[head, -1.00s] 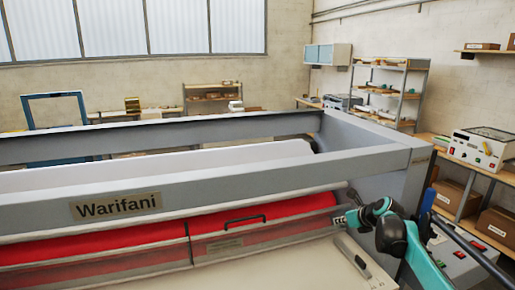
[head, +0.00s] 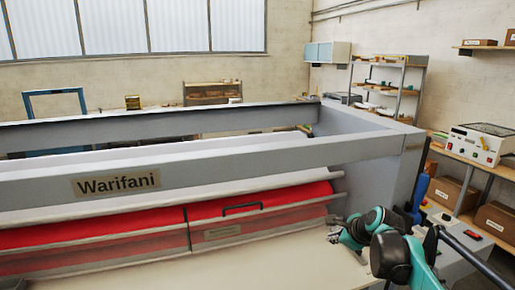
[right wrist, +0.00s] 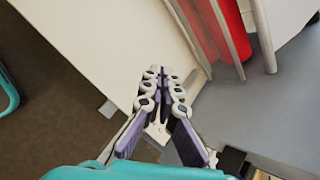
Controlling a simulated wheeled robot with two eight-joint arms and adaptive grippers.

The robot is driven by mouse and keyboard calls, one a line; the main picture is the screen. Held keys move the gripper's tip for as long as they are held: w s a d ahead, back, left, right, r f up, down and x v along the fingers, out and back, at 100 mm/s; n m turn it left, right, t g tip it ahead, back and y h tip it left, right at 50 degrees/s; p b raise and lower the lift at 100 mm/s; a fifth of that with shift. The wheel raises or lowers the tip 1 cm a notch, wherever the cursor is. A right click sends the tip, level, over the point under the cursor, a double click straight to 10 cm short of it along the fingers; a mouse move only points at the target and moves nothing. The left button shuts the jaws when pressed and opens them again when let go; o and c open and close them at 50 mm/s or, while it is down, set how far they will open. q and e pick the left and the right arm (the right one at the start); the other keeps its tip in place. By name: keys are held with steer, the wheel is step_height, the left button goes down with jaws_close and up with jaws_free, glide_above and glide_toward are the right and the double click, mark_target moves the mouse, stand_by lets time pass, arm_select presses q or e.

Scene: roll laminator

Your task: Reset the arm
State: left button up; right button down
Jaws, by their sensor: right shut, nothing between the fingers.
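My right gripper (head: 336,228) is shut and empty. Its teal and black arm comes in from the lower right, and the gripper is over the pale feed table (head: 280,262), near the right end of the laminator (head: 380,148). In the right wrist view the closed fingers (right wrist: 160,78) point toward the table edge and the grey side of the machine. The laminator has red rollers (head: 90,232) behind a clear cover with a black handle (head: 242,208). The gripper is apart from that handle. My left gripper is not in view.
The laminator's grey side frame stands close beside my right arm. At right, a wooden bench holds a white device (head: 478,143), with cardboard boxes (head: 494,218) below. A metal shelf (head: 390,88) stands behind. Most of the feed table is clear.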

steer(key=s+a+f+n+b, duration=0.2)
steer(key=s+f+n+b, duration=0.1)
steer(key=s+f+n, duration=0.4)
steer(key=s+a+f+n+g+h+b, duration=0.1)
steer(key=s+f+n+b, duration=0.3)
steer(key=s, duration=0.9)
steer(key=s+a+f+n+h+b, duration=0.1)
steer(key=s+a+f+n+b, duration=0.1)
steer(key=s+f+n, duration=0.8)
steer(key=n+b, duration=0.1)
steer(key=n, duration=0.1)
steer(key=shift+a+f+n, duration=0.3)
steer(key=shift+a+n, duration=0.05)
steer(key=shift+n, duration=0.05)
steer(key=shift+s, duration=0.1)
